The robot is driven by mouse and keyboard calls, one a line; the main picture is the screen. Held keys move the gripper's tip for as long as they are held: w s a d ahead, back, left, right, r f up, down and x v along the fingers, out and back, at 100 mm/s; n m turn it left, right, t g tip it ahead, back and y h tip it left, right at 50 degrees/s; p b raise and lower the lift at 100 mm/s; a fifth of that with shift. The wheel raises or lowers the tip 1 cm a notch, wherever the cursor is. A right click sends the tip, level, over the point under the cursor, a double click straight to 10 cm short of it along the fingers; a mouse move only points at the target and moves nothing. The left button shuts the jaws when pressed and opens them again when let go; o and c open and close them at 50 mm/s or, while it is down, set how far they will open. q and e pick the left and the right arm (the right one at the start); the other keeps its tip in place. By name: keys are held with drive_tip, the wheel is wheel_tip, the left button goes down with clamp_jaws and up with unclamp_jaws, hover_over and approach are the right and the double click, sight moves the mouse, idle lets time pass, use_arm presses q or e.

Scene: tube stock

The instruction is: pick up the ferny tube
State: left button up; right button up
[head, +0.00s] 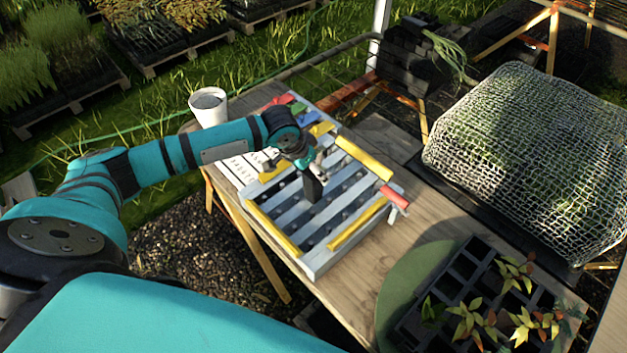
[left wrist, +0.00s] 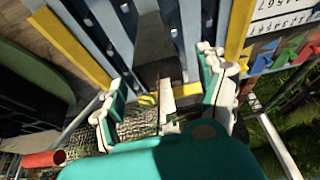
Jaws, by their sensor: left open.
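My left gripper (head: 311,166) is over the grey slatted rack (head: 318,265) on the wooden table. In the left wrist view, its two white and teal fingers (left wrist: 163,72) are apart. A dark square tube (head: 313,188) stands just below the gripper; it also shows in the left wrist view (left wrist: 158,72), between the fingers. I cannot see foliage on it. A plant with fine, ferny leaves (head: 573,313) shows at the right edge of the black tray (head: 408,335); its tube is hidden. My right gripper is out of view.
Broad-leaved and reddish plants (head: 470,318) stand in the black tray on a green round mat (head: 398,283). A white cup (head: 209,107) stands at the table's back left. A red-handled thing (head: 395,196) is at the rack's right corner. A mesh-covered mound (head: 530,150) lies beyond.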

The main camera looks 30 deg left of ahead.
use_arm(q)
drive_tip(key=shift+x, duration=1.15)
clamp_jaws()
